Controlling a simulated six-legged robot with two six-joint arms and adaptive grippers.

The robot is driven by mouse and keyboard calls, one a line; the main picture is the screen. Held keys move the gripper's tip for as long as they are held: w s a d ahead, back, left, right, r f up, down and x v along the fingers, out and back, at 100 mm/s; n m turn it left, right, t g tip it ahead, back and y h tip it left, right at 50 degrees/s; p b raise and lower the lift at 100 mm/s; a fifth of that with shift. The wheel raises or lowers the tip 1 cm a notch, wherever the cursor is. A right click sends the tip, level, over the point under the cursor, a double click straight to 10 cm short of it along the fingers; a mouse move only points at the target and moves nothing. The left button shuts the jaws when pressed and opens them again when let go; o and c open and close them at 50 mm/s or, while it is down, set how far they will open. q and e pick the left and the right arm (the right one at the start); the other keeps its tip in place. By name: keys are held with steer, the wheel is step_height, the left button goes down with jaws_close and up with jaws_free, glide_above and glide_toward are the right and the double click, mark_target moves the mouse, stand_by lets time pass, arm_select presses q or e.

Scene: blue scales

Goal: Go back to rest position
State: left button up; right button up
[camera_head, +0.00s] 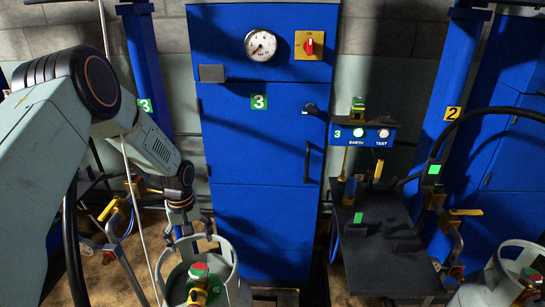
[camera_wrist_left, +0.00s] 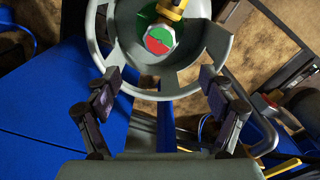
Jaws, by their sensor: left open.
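My left arm comes in from the left in the head view. Its gripper (camera_head: 194,228) points down just above the collar of a grey gas cylinder (camera_head: 229,279). In the left wrist view, the two fingers of my left gripper (camera_wrist_left: 162,76) are spread wide apart, with nothing held between them. The cylinder's ring collar (camera_wrist_left: 218,68) lies just beyond the fingertips, and its red and green valve knob (camera_wrist_left: 160,39) shows inside the ring. I cannot tell whether the fingertips touch the collar. My right gripper is in neither view.
A blue cabinet (camera_head: 258,150) with a gauge (camera_head: 261,45) and a red switch (camera_head: 309,45) stands ahead. A dark scale platform (camera_head: 385,262) with a blue control box (camera_head: 362,135) is to its right. Another cylinder (camera_head: 482,293) stands at lower right. Hoses hang at both sides.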

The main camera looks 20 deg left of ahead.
mark_target(198, 269)
arm_select(q)
step_height(198, 269, down, 12)
steer(key=shift+f, duration=0.1)
stand_by(0.6)
steer(key=shift+r, duration=0.2)
